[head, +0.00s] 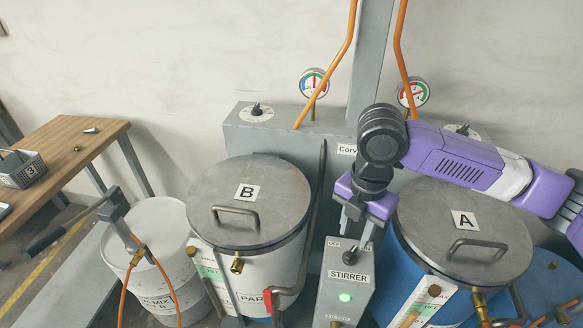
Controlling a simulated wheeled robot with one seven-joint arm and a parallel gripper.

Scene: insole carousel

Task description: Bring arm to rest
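My gripper (355,228), on the black and purple arm (455,160) that reaches in from the right, points down above the grey stirrer box (343,290). Its two fingers look apart, with nothing visible held between them.
Drum B (250,205) stands left of my gripper and drum A (450,230) right, both lidded with handles. Behind are a grey cabinet (240,138), two gauges (314,83) and orange pipes (341,65). A white drum (150,240) and a wooden table (65,145) are left.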

